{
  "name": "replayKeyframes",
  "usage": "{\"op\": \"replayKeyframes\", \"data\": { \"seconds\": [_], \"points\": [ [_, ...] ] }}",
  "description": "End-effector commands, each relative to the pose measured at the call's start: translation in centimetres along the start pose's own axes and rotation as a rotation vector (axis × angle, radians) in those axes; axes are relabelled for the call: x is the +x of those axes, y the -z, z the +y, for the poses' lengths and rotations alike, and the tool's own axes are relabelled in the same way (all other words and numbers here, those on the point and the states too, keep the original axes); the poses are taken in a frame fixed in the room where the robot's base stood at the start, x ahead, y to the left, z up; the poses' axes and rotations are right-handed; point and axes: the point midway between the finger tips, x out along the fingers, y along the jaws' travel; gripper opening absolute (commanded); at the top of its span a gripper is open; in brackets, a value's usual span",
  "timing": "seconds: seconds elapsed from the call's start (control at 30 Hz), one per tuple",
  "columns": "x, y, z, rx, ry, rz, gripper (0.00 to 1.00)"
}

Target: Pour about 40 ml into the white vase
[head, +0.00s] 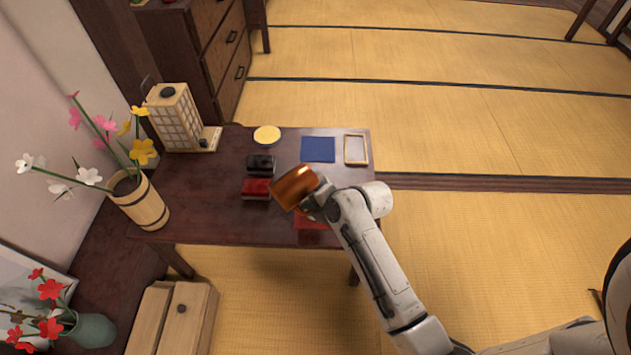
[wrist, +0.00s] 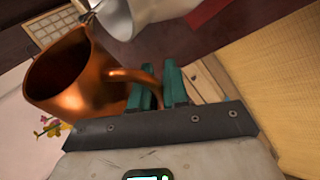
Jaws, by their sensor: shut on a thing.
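A copper mug (head: 294,187) is held above the dark low table, tilted in the head view. In the wrist view the copper mug (wrist: 85,80) shows its open mouth and its handle. My gripper (head: 318,207) is shut on the handle; its green fingertips (wrist: 165,85) show around it in the wrist view. A pale white rounded vessel (wrist: 150,14), likely the white vase, stands just beyond the mug at the top of the wrist view, partly cut off. I cannot make it out in the head view, where the mug and gripper may hide it. No liquid is visible.
The table (head: 205,205) carries a black box (head: 261,164), a red box (head: 256,188), a yellow-topped bowl (head: 267,135), a blue cloth (head: 318,149), a small frame (head: 356,149) and a paper lantern (head: 175,117). A wooden bucket of flowers (head: 143,203) stands at the left.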

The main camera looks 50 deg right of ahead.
Motion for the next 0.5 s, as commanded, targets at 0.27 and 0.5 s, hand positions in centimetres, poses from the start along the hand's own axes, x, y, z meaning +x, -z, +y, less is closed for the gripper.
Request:
{"op": "replayKeyframes", "data": {
  "seconds": [0.27,0.5],
  "points": [
    [-0.33,0.23,-0.15,0.003,-0.014,0.008,0.00],
    [-0.44,0.23,-0.19,0.007,-0.023,0.015,0.00]
  ]
}}
